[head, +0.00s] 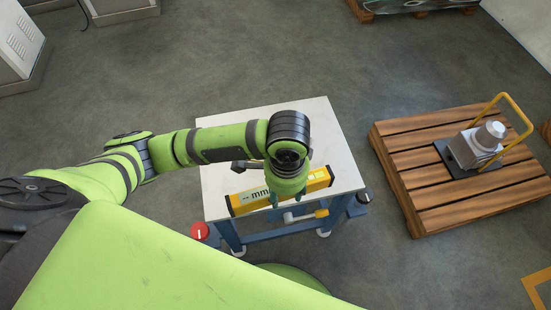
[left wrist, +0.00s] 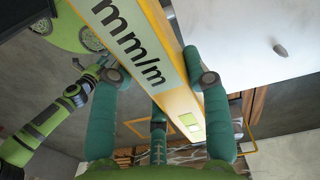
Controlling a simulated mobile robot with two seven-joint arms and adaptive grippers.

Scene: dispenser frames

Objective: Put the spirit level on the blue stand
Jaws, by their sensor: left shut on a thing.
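The spirit level (head: 248,200) is a long yellow bar with a pale "mm/m" label, and it also shows large in the left wrist view (left wrist: 138,45). My left gripper (head: 288,196) is shut on it near its middle, with a green finger on each side (left wrist: 155,85). In the head view the level lies over the near part of the white tabletop; whether it touches it I cannot tell. The only blue stand-like thing I see is the table's blue frame (head: 275,235). Another green arm of mine shows in the left wrist view, but its gripper is not clear.
The white tabletop (head: 228,183) is mostly bare. A small grey-dark object (head: 239,167) lies on it beside the level. A red knob (head: 199,231) and a yellow-white fitting (head: 321,213) are at the near side. A wooden pallet (head: 440,205) carries a grey machine (head: 474,146) at right.

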